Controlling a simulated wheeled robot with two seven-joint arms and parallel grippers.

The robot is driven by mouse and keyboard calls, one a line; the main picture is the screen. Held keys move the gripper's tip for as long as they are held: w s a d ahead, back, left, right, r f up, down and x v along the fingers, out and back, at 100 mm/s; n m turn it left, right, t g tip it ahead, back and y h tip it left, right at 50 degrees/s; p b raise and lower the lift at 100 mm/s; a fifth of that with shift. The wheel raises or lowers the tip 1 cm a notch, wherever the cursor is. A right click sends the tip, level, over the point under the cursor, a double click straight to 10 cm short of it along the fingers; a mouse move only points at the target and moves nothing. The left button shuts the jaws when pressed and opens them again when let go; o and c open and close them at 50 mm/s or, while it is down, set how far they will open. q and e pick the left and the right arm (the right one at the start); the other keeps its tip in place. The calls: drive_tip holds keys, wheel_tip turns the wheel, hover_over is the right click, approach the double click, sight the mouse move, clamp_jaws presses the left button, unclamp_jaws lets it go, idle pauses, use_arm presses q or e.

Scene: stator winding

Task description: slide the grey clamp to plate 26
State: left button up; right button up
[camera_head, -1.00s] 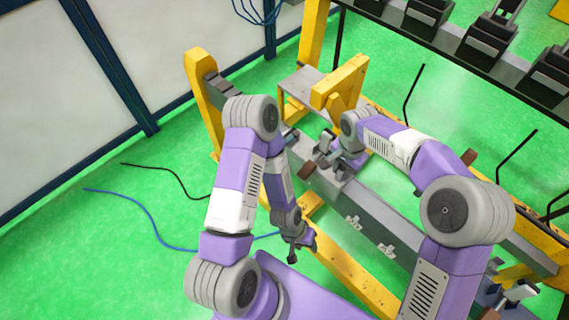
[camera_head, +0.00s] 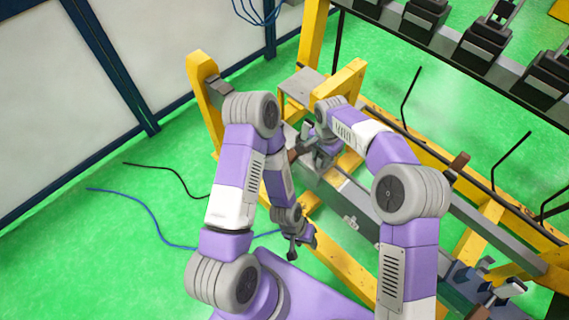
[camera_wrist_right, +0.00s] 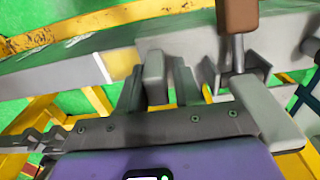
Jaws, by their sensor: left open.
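The grey clamp (camera_head: 307,131), with a brown handle (camera_head: 293,155), is on the grey rail (camera_head: 335,192) near its far left end. In the right wrist view, the brown handle (camera_wrist_right: 237,15) stands at the top, right of centre. My right gripper (camera_head: 322,150) is right at the clamp, and the arm hides part of it. In the right wrist view, dark prongs stand either side of a grey block (camera_wrist_right: 154,75); I cannot tell whether the jaws grip it. My left gripper (camera_head: 297,242) is open and empty, low in front of the rail. No plate number is readable.
A yellow frame (camera_head: 350,80) with a grey plate stands at the rail's far end. A small silver fitting (camera_head: 351,222) is on the rail's front side. Another brown handle (camera_head: 458,164) stands to the right. A rack with black fixtures (camera_head: 480,45) is at upper right.

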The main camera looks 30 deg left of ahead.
sight(307, 155)
drive_tip(key=a+p, duration=0.1)
drive_tip(key=a, duration=0.1)
drive_tip(key=w+a+p, duration=0.1)
drive_tip(key=a, duration=0.1)
drive_tip(key=shift+a+r, duration=0.1)
drive_tip(key=shift+a, duration=0.3)
drive_tip(key=shift+w+a+p, duration=0.15)
drive_tip(key=shift+a+p, duration=0.3)
drive_tip(key=shift+p, duration=0.1)
drive_tip(key=shift+d, duration=0.1)
drive_tip(key=shift+o, duration=1.4)
wheel_tip(307, 155, up, 10)
drive_tip(key=p, duration=0.6)
drive_tip(key=shift+p, duration=0.3)
